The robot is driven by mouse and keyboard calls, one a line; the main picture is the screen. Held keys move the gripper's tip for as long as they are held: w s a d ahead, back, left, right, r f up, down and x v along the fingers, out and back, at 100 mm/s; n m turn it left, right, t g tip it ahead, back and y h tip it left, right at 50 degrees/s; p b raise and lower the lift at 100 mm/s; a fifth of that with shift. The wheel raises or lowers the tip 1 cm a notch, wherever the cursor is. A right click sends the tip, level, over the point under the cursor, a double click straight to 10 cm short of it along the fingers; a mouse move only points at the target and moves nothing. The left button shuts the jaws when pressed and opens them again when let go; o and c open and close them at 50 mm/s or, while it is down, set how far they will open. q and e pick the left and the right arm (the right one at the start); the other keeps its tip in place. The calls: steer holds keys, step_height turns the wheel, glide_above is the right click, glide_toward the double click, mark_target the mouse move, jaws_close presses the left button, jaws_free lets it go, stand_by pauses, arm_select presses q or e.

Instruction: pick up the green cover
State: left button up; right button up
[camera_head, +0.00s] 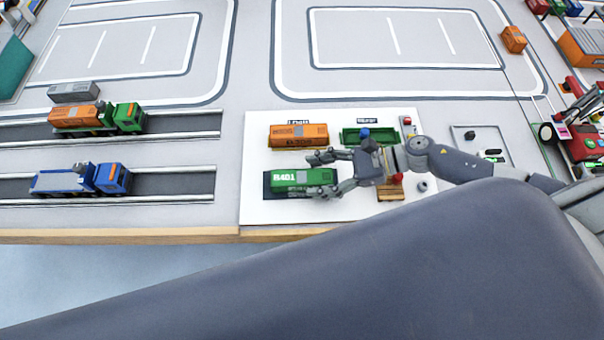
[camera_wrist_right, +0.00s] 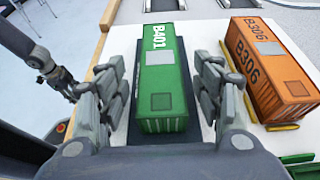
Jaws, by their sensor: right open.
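The green cover (camera_head: 290,178), a box marked B401, sits on a dark base on the white board. In the right wrist view the green cover (camera_wrist_right: 163,85) lies lengthwise between the two fingers of my right gripper (camera_wrist_right: 158,75). In the head view my right gripper (camera_head: 316,175) reaches in from the right, over the cover's right end. It is open, with a finger along each long side and a gap on at least the right side. A dark gripper, apparently my left one (camera_wrist_right: 65,85), shows at the left of the wrist view; its jaws are unclear.
An orange box (camera_head: 298,134) marked B306 in the wrist view stands beside the green cover. A green tray (camera_head: 368,137) lies behind my right gripper. The white board (camera_head: 256,212) ends near the table's front edge. Orange-green (camera_head: 95,118) and blue trucks (camera_head: 82,180) stand left.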

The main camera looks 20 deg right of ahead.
steer(key=shift+w+a+f, duration=0.1)
steer(key=shift+w+a, duration=0.1)
steer(key=shift+a, duration=0.4)
steer(key=shift+w+a+f, duration=0.1)
steer(key=shift+a+f, duration=0.1)
steer(key=shift+f, duration=0.05)
steer(key=shift+c, duration=0.6)
steer(key=c, duration=1)
arm_select(q)
steer(key=shift+s+r, duration=0.25)
steer(key=shift+r, duration=0.05)
arm_select(e)
steer(key=shift+r, duration=0.1)
